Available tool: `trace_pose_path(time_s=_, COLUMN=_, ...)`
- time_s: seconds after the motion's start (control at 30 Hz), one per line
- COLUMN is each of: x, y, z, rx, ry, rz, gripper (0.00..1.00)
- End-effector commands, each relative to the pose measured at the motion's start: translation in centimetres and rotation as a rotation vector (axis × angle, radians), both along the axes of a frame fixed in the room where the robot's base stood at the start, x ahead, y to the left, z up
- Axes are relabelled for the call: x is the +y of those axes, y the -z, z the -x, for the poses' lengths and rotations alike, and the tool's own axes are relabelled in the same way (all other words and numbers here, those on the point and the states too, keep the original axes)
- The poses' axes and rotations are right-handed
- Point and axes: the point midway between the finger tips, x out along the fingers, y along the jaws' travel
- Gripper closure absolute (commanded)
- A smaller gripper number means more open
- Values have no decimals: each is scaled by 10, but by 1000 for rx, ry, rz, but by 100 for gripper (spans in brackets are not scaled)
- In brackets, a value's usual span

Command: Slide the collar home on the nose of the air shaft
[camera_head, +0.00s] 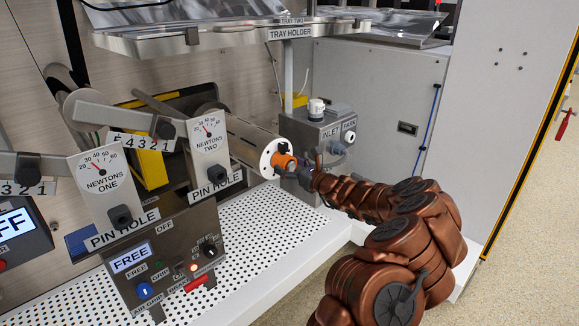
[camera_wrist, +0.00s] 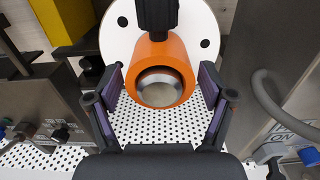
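The orange collar (camera_head: 284,162) is around the end of the grey air shaft (camera_head: 248,136), at the white end disc (camera_head: 267,160). In the wrist view the collar (camera_wrist: 133,66) faces me, with the silver shaft nose (camera_wrist: 160,90) inside its bore and the white disc (camera_wrist: 118,42) behind. A black piece (camera_wrist: 157,15) stands at the collar's top. My gripper (camera_wrist: 160,80) is open, its fingers on either side of the collar, with small gaps seeming to remain. In the head view my gripper (camera_head: 304,172) is just right of the collar. Whether the collar touches the disc is unclear.
The grey inlet box (camera_head: 325,135) stands close behind and right of my gripper. A perforated white deck (camera_head: 262,235) lies below. The tray holder (camera_head: 290,32) is above. Gauge panels (camera_head: 210,150) and the control box (camera_head: 165,260) are at left.

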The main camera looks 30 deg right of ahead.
Motion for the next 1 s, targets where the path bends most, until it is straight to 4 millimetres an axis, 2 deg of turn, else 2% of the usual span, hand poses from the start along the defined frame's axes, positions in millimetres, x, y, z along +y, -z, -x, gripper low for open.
trace_pose_path(time_s=0.1, x=0, y=0, z=0, rx=0, ry=0, rz=0, gripper=5)
trace_pose_path(time_s=0.47, x=-1, y=0, z=2, rx=0, ry=0, rz=0, gripper=5)
trace_pose_path(time_s=0.57, x=-2, y=0, z=9, rx=0, ry=1, rz=-2, gripper=5)
trace_pose_path(time_s=1.0, x=-14, y=0, z=60, rx=0, ry=1, rz=-2, gripper=5)
